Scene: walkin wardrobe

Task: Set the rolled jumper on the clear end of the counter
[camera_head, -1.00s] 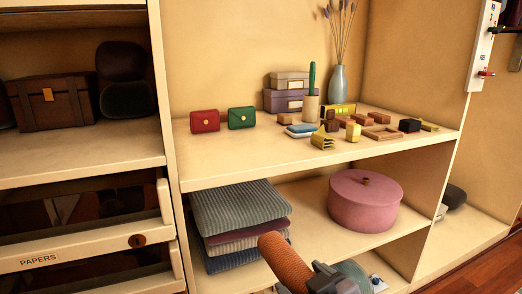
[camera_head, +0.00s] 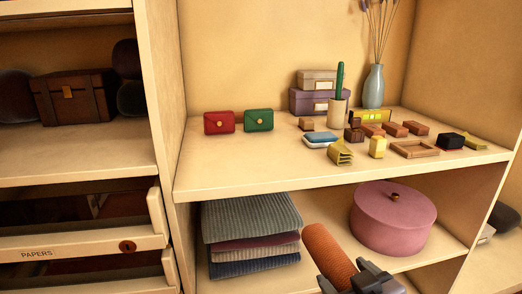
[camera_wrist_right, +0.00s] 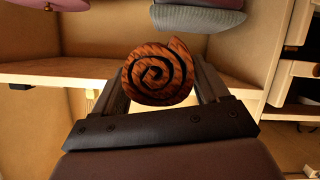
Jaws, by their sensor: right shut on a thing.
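The rolled jumper (camera_head: 329,258) is orange-brown and ribbed. It tilts in front of the lower shelf in the head view, below the counter's front edge. My right gripper (camera_head: 350,282) is shut on its lower part. In the right wrist view the spiral end of the jumper (camera_wrist_right: 158,74) shows between the two fingers of my right gripper (camera_wrist_right: 160,88). The counter (camera_head: 245,169) is the pale upper shelf board. Its left front part is bare, in front of a red purse (camera_head: 219,122) and a green purse (camera_head: 258,120). My left gripper is not in view.
The counter's right half holds stacked boxes (camera_head: 319,101), a vase (camera_head: 373,87), a blue-topped dish (camera_head: 321,140) and several small blocks. Below it are folded knits (camera_head: 250,220) and a round pink box (camera_head: 392,218). A drawer marked PAPERS (camera_head: 80,248) is at left.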

